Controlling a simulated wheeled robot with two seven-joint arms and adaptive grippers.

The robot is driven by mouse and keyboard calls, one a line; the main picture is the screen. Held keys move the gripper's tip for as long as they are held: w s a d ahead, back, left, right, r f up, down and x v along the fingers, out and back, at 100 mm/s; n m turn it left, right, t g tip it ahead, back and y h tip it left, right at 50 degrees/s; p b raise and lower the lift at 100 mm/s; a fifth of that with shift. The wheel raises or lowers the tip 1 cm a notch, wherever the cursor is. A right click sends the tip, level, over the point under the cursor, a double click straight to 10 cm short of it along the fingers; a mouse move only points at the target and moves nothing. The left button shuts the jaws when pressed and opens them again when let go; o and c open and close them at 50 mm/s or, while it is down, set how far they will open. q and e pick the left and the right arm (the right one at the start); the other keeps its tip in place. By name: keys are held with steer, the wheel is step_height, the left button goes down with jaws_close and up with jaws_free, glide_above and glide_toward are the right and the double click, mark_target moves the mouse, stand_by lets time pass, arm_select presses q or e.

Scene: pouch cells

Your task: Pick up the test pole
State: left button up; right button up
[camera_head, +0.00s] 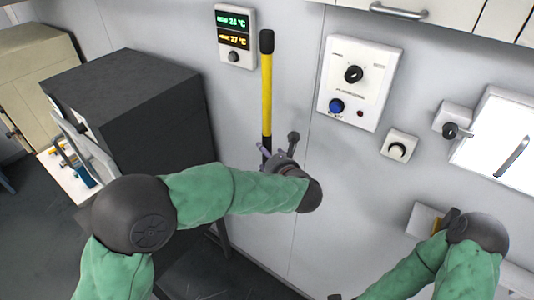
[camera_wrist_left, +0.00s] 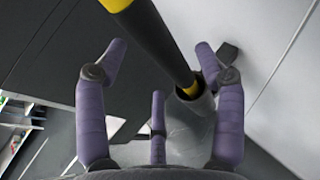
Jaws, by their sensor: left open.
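The test pole (camera_head: 267,90) is yellow with a black top end and a black lower part, and stands upright along the wall. My left gripper (camera_head: 283,155) is at its lower black part. In the left wrist view the pole (camera_wrist_left: 160,42) runs down between the open purple fingers of my left gripper (camera_wrist_left: 160,60), which are spread around it and not closed on it. Its lower end meets a grey cup-like holder (camera_wrist_left: 190,120) with yellow inside. Whether any finger touches the pole is unclear. Only a dark tip, possibly of my right gripper (camera_head: 336,297), shows at the bottom edge.
A dark cabinet (camera_head: 130,110) stands left of the pole. The wall carries a temperature display (camera_head: 235,37), a control panel (camera_head: 360,82) with knobs, a small dial (camera_head: 399,149) and a white panel with a handle (camera_head: 500,140). A drawer handle (camera_head: 398,10) juts out above.

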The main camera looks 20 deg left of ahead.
arm_select(q)
steer(key=x, duration=0.4)
jaws_close()
steer(key=shift+r, duration=0.1)
